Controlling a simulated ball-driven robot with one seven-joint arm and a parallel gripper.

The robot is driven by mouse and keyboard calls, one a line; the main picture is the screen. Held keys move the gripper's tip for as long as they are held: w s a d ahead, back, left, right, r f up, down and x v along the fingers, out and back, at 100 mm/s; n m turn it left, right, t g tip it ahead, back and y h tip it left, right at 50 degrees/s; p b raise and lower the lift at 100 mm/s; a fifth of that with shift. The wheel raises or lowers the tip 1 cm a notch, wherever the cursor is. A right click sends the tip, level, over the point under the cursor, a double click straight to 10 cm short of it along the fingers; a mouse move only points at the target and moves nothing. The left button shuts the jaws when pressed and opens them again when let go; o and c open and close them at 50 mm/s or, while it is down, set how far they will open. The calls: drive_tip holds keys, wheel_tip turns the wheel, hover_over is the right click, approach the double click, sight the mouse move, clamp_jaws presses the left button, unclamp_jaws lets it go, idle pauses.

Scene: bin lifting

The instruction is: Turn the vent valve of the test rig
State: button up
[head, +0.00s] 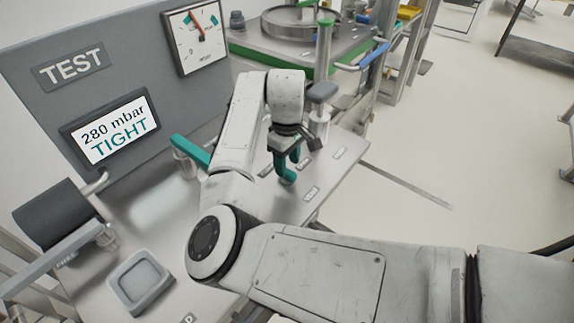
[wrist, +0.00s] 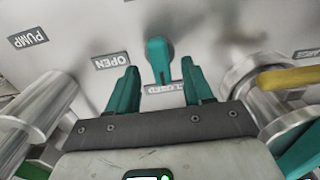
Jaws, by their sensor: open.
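In the wrist view, a teal lever handle (wrist: 159,56) stands on the grey rig top between the OPEN label (wrist: 111,61) and the CLOSED label (wrist: 166,88); I take it as the vent valve's. My gripper (wrist: 160,67) is open, with one teal finger on each side of the lever. The lever lies a little beyond the fingertips, and I see no contact. In the head view, my gripper (head: 286,160) points down over the rig top (head: 318,188). The lever cannot be told from the fingers there. The display (head: 109,132) reads 280 mbar TIGHT.
A gauge (head: 196,38) is on the TEST panel. In the wrist view, metal fittings flank the fingers; the right one has a yellow handle (wrist: 288,78).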

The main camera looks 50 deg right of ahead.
drive_tip(key=shift+f, duration=1.2)
drive_tip(key=shift+c, duration=0.4)
clamp_jaws()
